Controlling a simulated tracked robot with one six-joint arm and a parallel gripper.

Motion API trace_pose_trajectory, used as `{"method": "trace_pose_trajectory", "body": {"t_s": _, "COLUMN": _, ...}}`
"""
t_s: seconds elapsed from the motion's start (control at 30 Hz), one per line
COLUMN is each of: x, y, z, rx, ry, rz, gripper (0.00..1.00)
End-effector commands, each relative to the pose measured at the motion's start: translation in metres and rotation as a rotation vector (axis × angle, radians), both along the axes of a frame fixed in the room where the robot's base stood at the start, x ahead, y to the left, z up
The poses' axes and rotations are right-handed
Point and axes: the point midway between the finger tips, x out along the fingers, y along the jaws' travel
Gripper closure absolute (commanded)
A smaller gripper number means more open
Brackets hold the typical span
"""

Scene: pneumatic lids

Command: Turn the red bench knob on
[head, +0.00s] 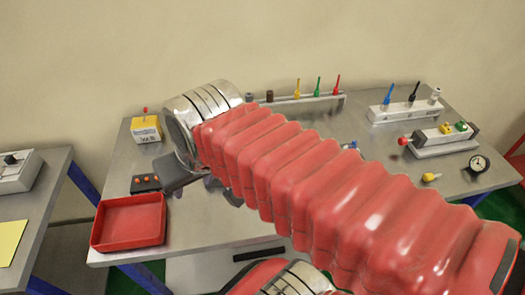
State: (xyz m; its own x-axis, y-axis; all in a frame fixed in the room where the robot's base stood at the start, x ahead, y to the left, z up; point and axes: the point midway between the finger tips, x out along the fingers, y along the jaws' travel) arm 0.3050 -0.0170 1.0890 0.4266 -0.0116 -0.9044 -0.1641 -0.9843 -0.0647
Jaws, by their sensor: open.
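A small red knob (404,141) sits at the left end of a long grey block on the right part of the bench. I cannot tell from its look whether it is on or off. My gripper (200,188) shows in part below the silver end of my arm, over the left part of the bench, with its dark fingers spread apart. It looks empty and is well to the left of this red knob. My red ribbed arm hides the middle of the bench, and anything there is not visible.
A red tray (129,242) lies at the bench's front left, below a dark box with orange buttons (146,183). A yellow box (146,129) with a red top stands behind. Racks with coloured pegs (405,109) line the back. A round gauge (479,164) is at the right.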

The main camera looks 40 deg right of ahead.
Motion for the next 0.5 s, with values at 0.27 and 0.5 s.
{"method": "trace_pose_trajectory", "body": {"t_s": 0.27, "x": 0.014, "y": -0.05, "z": 0.009, "rx": 0.176, "ry": 0.118, "rz": -0.419, "gripper": 0.57}}
{"method": "trace_pose_trajectory", "body": {"t_s": 0.5, "x": 0.022, "y": -0.098, "z": 0.016, "rx": 0.341, "ry": 0.209, "rz": -0.794, "gripper": 0.57}}
